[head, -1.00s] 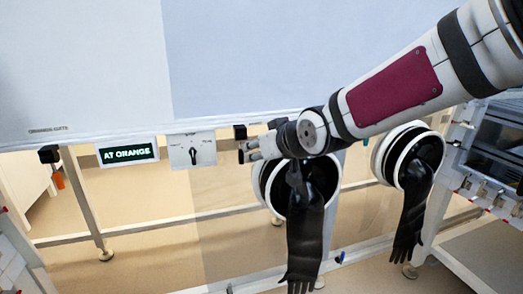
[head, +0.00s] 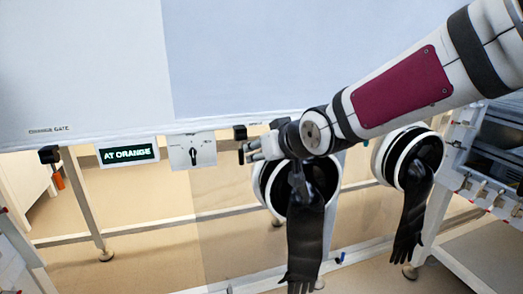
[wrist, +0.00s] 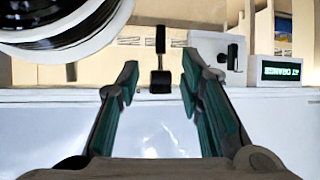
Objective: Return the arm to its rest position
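My arm (head: 403,92) reaches in from the upper right of the head view, in front of the glovebox front. My gripper (head: 247,152) is at its left end, close to a small black handle (head: 240,132) under the panel's lower edge. In the wrist view my gripper (wrist: 160,82) has its two green-grey fingers spread well apart. The black handle (wrist: 160,80) shows between and beyond the fingertips, with a stem; nothing is visibly gripped. Whether the fingers touch the handle I cannot tell.
A display (head: 128,154) reads "AT ORANGE", beside a white switch box (head: 193,151). Two glove ports (head: 335,168) (head: 384,158) with hanging black gloves (head: 305,240) (head: 411,222) are below and right of my gripper. A frame leg (head: 84,205) stands left; floor is open below.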

